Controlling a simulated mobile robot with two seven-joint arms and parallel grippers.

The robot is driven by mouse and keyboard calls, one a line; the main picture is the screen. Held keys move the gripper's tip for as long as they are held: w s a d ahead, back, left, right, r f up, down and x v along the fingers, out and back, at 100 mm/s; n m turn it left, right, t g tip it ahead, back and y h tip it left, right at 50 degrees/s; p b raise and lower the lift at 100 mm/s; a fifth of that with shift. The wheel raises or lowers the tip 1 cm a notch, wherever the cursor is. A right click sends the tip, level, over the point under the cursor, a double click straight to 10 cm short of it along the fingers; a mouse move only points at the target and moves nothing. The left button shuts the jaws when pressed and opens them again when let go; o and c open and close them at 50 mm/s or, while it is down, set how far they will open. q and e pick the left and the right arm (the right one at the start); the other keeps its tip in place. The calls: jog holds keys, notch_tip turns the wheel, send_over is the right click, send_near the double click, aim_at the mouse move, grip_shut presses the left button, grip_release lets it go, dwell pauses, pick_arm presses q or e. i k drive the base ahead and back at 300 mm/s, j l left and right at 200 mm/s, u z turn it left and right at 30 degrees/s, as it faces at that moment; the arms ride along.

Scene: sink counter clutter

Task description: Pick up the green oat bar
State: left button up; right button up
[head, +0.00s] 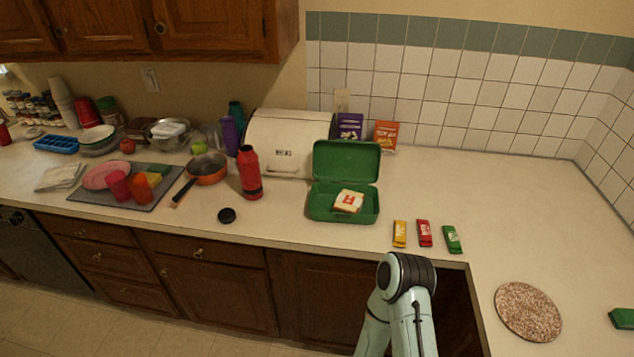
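A green bar (452,239) with a small pale marking lies on the counter, the rightmost of three wrapped bars in a row. A red bar (424,233) lies just left of it and a yellow bar (400,233) left of that. All three lie apart, near the inner corner of the counter's front edge. One of my arms shows at the bottom centre, below the bars, but its gripper does not show. Neither gripper is in view.
An open green lunch box (314,204) holding a sandwich (348,201) stands left of the bars. A red bottle (249,172) and a pan (207,168) stand further left. A round speckled mat (527,312) and a green object (622,318) lie right. Counter behind the bars is clear.

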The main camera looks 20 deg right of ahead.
aim_at(453, 242)
jog(key=z, duration=1.9)
jog(key=i+j+u, duration=0.1)
jog(key=u, duration=0.2)
